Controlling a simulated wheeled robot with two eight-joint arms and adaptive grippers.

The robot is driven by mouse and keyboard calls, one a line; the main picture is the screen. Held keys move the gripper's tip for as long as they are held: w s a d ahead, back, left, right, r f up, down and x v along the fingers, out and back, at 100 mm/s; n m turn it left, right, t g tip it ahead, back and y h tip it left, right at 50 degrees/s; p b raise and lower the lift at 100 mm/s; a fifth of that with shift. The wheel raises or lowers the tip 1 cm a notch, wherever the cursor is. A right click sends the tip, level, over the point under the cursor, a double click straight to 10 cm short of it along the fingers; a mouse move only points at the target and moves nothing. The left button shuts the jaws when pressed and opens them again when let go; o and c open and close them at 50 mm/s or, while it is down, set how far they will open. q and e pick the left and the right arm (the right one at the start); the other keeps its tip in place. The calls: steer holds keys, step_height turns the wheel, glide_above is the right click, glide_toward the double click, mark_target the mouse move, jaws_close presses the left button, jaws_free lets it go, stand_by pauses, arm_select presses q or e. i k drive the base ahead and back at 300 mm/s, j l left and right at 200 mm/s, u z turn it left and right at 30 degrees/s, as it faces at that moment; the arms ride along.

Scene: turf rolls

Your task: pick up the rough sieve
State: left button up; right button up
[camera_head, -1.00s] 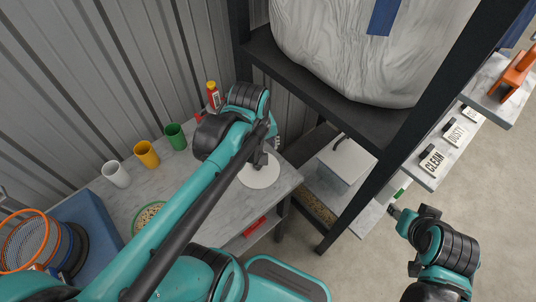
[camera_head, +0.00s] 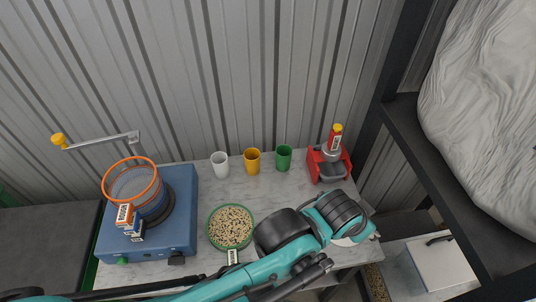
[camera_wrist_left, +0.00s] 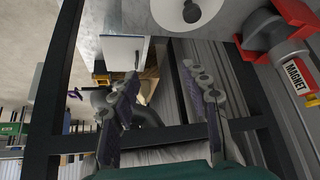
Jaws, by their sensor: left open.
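A sieve with an orange rim (camera_head: 131,180) sits on top of a stack on the blue machine (camera_head: 180,240) at the left of the bench in the head view. An orange tag (camera_head: 124,215) hangs at its front, with a blue tag below; I cannot read either surely. My left arm reaches across the bench front to the right, far from the sieve. Its fingers are hidden in the head view. In the left wrist view my left gripper (camera_wrist_left: 160,80) is open and empty, and no sieve shows. My right gripper is out of view.
White (camera_head: 220,165), yellow (camera_head: 252,161) and green (camera_head: 283,158) cups stand at the back. A bowl of grains (camera_head: 230,227) sits right of the machine. A red stand (camera_head: 322,165) is farther right. A metal arm with a yellow knob (camera_head: 58,140) rises behind the sieve.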

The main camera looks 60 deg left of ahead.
mark_target(131, 183)
steer(key=u, duration=3.35)
